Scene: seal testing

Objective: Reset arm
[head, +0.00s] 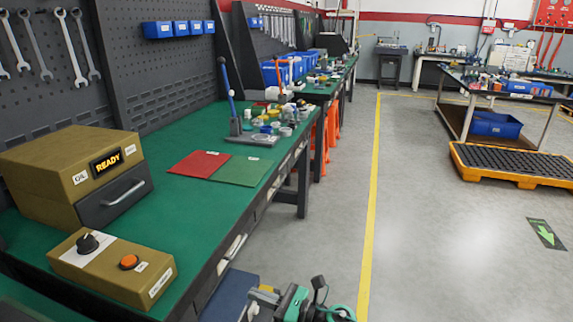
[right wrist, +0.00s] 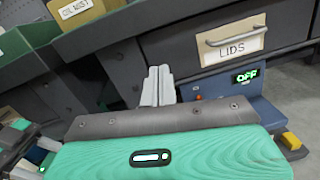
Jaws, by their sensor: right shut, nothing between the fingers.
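My right gripper (head: 262,300) is at the bottom edge of the head view, low beside the front of the green bench (head: 205,230). In the right wrist view its two pale fingers (right wrist: 158,85) are together, with nothing between them. They are in front of the dark bench side, left of a drawer labelled LIDS (right wrist: 232,48).
A box with a READY display (head: 70,160) and a knob-and-button box (head: 112,265) stand on the bench. Red (head: 198,164) and green (head: 243,169) mats lie farther along. A blue unit reading OFF (right wrist: 228,92) is close to my right gripper.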

